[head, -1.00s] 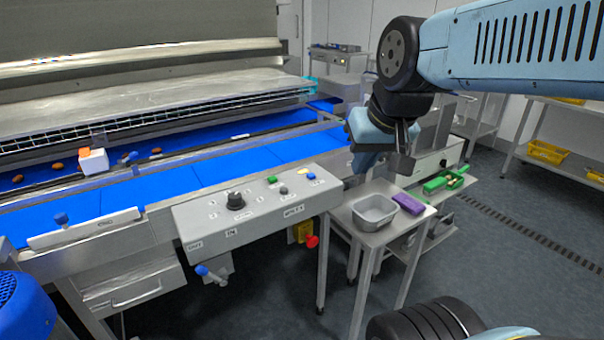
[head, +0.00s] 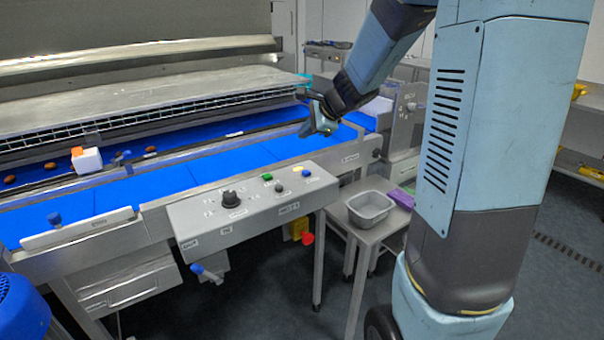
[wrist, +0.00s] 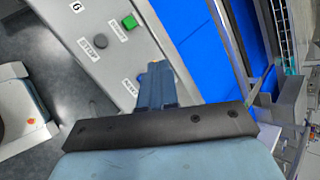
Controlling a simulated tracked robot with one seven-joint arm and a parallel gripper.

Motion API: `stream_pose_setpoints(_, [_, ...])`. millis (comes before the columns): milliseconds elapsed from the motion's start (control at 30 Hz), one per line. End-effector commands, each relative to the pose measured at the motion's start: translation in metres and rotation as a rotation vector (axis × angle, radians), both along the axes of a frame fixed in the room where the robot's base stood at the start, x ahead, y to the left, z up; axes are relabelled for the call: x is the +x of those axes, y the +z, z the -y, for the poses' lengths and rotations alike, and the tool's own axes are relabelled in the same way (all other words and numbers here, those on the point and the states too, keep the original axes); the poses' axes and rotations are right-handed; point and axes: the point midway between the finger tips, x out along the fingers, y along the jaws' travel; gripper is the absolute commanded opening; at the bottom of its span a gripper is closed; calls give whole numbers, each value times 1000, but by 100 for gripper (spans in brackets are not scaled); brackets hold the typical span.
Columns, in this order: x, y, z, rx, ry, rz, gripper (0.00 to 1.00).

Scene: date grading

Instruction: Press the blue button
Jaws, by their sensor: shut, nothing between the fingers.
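The blue button (head: 305,173) is at the right end of the grey control panel (head: 245,212), which slopes in front of the blue conveyor. My gripper (head: 316,130) is shut and empty. In the head view it appears above and slightly right of the blue button, apart from it, over the conveyor edge. In the wrist view my gripper (wrist: 156,68) points toward the panel's end. A green button (wrist: 130,22) and a grey button (wrist: 100,41) show beyond the fingers.
The panel also bears a black knob (head: 231,199). A red emergency knob (head: 308,238) hangs below the panel's right end. A grey tub (head: 371,207) stands on a small table right of the panel. The blue belt (head: 215,165) runs behind it.

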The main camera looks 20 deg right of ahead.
Motion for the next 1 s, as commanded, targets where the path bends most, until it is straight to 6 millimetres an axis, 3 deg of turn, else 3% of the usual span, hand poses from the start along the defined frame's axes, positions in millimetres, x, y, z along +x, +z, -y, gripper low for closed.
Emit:
stream_pose_setpoints(100, [23, -19, 11, 75, -113, -37, 0])
stream_pose_setpoints(300, [40, -32, 20, 136, -205, -63, 0])
stream_pose_setpoints(767, [41, -35, 20, 140, -211, -65, 0])
stream_pose_setpoints(1000, [41, -57, 19, 141, -211, -68, 0])
